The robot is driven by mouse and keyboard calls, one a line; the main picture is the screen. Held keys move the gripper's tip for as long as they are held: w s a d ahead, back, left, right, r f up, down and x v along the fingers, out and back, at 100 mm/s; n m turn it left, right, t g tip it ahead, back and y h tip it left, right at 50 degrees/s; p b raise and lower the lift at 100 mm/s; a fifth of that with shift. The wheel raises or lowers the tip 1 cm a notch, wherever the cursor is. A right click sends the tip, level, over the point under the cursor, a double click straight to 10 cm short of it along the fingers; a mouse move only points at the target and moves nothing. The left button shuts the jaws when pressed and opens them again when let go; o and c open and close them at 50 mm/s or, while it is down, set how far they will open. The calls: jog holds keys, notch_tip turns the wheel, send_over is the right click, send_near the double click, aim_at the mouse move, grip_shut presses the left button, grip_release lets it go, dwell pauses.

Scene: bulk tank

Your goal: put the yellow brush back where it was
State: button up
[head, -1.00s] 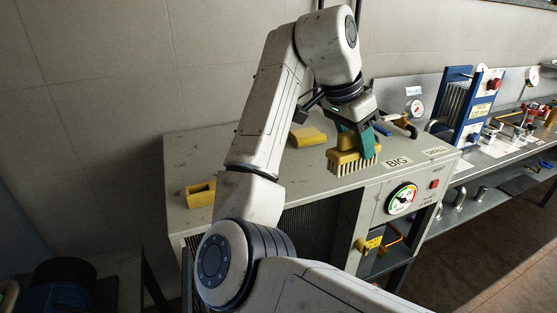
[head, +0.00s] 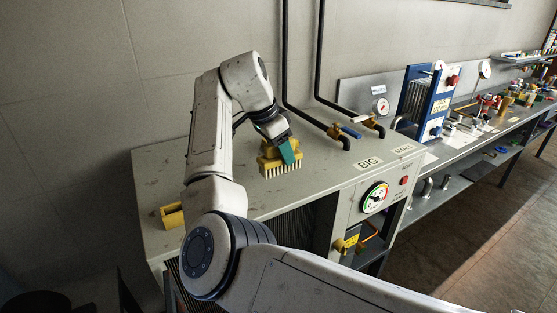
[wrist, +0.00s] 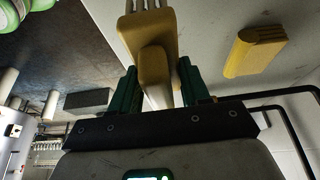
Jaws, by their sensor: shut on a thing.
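The yellow brush (head: 280,169), with pale bristles pointing down, is in my gripper (head: 284,152) over the middle of the grey cabinet top (head: 225,188). In the wrist view, the brush (wrist: 155,66) sits between the two green fingers (wrist: 158,88), which are shut on it. I cannot tell whether the bristles touch the top. A yellow block (wrist: 254,52) lies apart from the brush on the pale surface in the wrist view. A hollow yellow piece (head: 172,215) sits at the left end of the cabinet top in the head view.
Two black pipes with valves (head: 343,134) stand at the back of the cabinet top. BIG (head: 368,163) and SMALL labels lie along its right edge, above a round gauge (head: 375,197). A cluttered bench (head: 455,145) runs off right.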

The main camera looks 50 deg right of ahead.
aim_at(279, 163)
jog(key=shift+w+f, duration=0.3)
jog(key=shift+f, duration=0.1)
jog(key=shift+w+f+p, duration=0.1)
jog(key=shift+f+p, duration=0.5)
jog(key=shift+f, duration=1.05)
jog(key=o, duration=1.2)
jog(key=shift+f, duration=0.1)
jog(key=b+v, duration=0.2)
jog(key=v, duration=1)
